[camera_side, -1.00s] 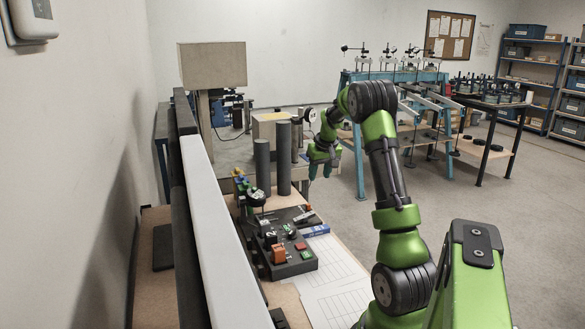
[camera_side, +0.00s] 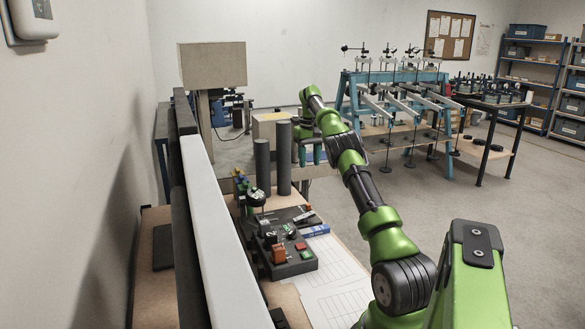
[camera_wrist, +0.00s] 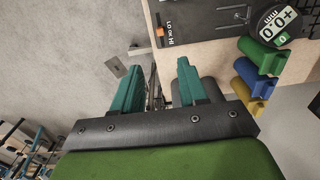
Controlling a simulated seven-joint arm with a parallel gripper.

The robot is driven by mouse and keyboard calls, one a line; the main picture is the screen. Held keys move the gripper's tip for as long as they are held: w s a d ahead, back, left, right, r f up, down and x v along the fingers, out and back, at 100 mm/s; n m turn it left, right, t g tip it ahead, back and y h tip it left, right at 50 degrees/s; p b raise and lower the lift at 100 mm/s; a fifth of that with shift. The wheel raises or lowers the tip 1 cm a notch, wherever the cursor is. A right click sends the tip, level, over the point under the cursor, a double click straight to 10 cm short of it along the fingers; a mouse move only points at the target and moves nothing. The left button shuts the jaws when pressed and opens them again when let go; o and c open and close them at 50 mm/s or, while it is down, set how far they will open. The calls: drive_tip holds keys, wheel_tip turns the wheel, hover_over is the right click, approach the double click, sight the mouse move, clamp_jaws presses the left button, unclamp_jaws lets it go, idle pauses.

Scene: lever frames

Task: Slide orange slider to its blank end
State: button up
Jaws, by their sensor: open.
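A dark control panel (camera_side: 296,266) lies on the bench in the side view. An orange block (camera_side: 278,254) stands on its near left part and looks like the slider's knob; its track and blank end are too small to make out. My gripper (camera_side: 310,158) is in the air beyond the panel, beside the dark upright cylinders, apart from the panel. In the wrist view my gripper (camera_wrist: 158,68) shows two teal fingers spread apart with nothing between them. A small orange piece (camera_wrist: 160,31) shows beside "LO OK HI" lettering; I cannot tell whether it belongs to the slider.
Two dark cylinders (camera_side: 283,158) stand behind the panel. A round dial gauge (camera_side: 256,197) stands at its far left, and it shows in the wrist view (camera_wrist: 277,25). Green, blue and yellow pieces (camera_wrist: 250,75) are near it. A long white beam (camera_side: 215,235) runs along the left.

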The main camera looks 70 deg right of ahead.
sight(308, 204)
wheel_tip(308, 204, down, 16)
drive_tip(key=shift+f, duration=0.1)
idle(0.4)
clamp_jaws()
